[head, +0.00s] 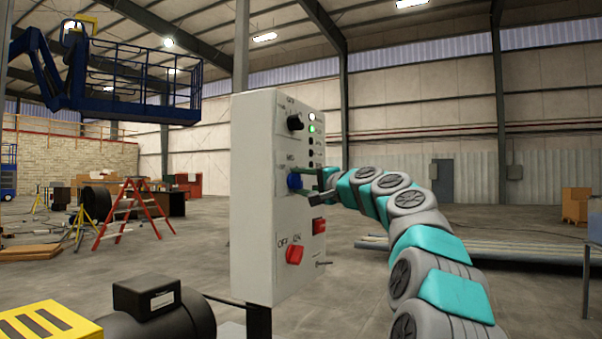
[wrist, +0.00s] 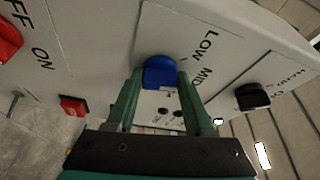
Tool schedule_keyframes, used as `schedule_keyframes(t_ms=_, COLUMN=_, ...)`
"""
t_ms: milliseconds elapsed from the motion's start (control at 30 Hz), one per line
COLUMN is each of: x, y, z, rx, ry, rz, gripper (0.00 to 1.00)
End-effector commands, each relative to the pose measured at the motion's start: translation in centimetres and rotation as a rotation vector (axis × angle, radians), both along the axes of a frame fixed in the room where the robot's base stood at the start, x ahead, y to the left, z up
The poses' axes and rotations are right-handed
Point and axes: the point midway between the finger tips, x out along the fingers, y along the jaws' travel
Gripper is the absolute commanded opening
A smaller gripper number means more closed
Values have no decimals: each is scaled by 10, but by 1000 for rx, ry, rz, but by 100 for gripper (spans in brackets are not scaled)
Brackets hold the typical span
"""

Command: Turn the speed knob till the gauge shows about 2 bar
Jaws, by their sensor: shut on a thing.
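The blue speed knob (head: 294,181) is on the front of a white control box (head: 262,215), in the middle row. My gripper (head: 306,181) reaches it from the right. In the wrist view, the two green fingers of my gripper (wrist: 160,80) are shut on the blue knob (wrist: 160,70), one on each side. The printed words LOW and MID show beside the knob in the wrist view. Which word the knob points at cannot be told. No gauge can be seen in either view.
A black knob (head: 295,123) sits above the blue one, and a red OFF/ON switch (head: 294,254) below. Lamps, one lit green (head: 312,128), line the box's side, with a red button (head: 319,226). A black motor (head: 160,308) stands at the lower left.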

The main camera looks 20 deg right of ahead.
Motion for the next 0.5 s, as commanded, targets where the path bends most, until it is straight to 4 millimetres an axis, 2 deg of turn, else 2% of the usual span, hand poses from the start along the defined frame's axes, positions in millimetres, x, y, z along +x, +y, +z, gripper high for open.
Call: schedule_keyframes(t_ms=500, x=0, y=-1, z=0, rx=167, ry=130, rz=-3, gripper=0)
